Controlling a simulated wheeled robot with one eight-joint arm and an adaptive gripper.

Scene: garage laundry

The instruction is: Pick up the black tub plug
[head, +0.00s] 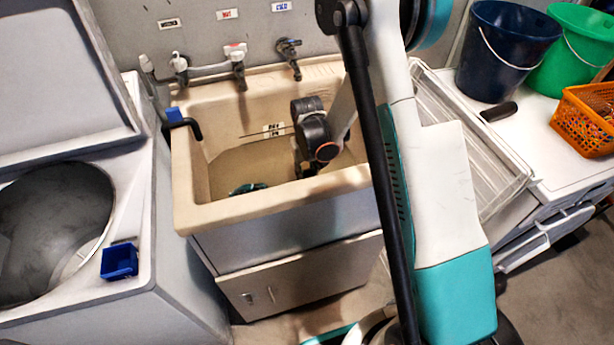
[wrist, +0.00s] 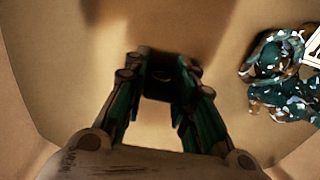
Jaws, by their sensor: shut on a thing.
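The black tub plug (wrist: 160,88) is a small dark piece between my fingertips in the wrist view. My gripper (wrist: 158,76) is shut on it, with a finger on either side. The tan floor of the sink lies behind the plug; I cannot tell whether the plug touches it. In the head view my wrist reaches down into the beige laundry sink (head: 200,214), and the plug is hidden there behind my gripper and arm.
A dark teal patterned cloth (wrist: 280,75) lies in the sink and also shows in the head view (head: 248,188). The sink walls surround my gripper. Taps (head: 237,66) are on the wall behind. A washer with a blue box (head: 119,261) stands left; buckets (head: 505,50) stand right.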

